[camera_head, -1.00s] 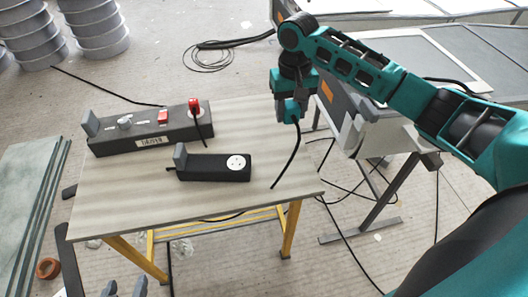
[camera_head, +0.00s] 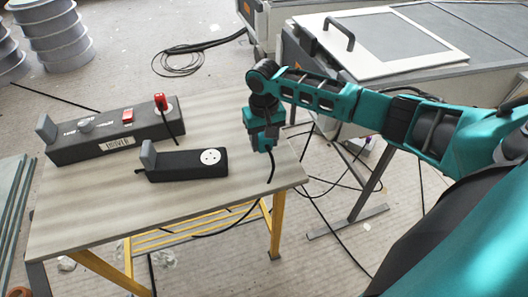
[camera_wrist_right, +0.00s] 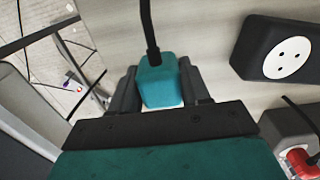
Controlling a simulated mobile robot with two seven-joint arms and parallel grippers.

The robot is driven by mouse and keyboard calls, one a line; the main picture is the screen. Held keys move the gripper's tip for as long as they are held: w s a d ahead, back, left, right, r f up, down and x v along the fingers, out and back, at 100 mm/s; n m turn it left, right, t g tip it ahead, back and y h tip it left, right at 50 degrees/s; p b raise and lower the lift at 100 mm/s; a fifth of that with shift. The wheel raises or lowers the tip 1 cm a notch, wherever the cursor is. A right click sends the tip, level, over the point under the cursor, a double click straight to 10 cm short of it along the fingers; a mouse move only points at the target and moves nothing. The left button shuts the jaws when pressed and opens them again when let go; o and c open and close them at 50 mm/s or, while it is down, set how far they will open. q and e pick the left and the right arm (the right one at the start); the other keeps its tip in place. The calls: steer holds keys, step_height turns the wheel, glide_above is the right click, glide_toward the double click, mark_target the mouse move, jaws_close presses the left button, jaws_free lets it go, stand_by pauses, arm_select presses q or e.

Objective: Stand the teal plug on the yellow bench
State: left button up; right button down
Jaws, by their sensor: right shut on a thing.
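The teal plug (camera_wrist_right: 160,82), with a black cord, is between the dark fingers of my right gripper (camera_wrist_right: 160,92) in the right wrist view. That gripper is shut on it. In the head view, my right gripper (camera_head: 263,134) points down over the right part of the yellow bench (camera_head: 100,205), which has a wood-look top and yellow legs. The plug (camera_head: 264,144) shows at its lower end, and the cord hangs towards the bench's right edge. I cannot tell whether the plug touches the top. My left gripper is not in view.
A short black socket block (camera_head: 185,165) with a white round socket stands left of the plug. Behind it is a longer dark block (camera_head: 75,148) with a red plug (camera_head: 160,101). The bench top between the short block and my right gripper is clear.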

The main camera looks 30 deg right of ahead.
mark_target(264, 149)
step_height(264, 149, down, 3)
steer(key=b, duration=0.3)
steer(key=shift+f+b, duration=0.3)
steer(key=shift+b, duration=0.3)
steer(key=shift+f, duration=0.1)
steer(key=c, duration=1)
jaws_free()
steer(key=o, duration=0.5)
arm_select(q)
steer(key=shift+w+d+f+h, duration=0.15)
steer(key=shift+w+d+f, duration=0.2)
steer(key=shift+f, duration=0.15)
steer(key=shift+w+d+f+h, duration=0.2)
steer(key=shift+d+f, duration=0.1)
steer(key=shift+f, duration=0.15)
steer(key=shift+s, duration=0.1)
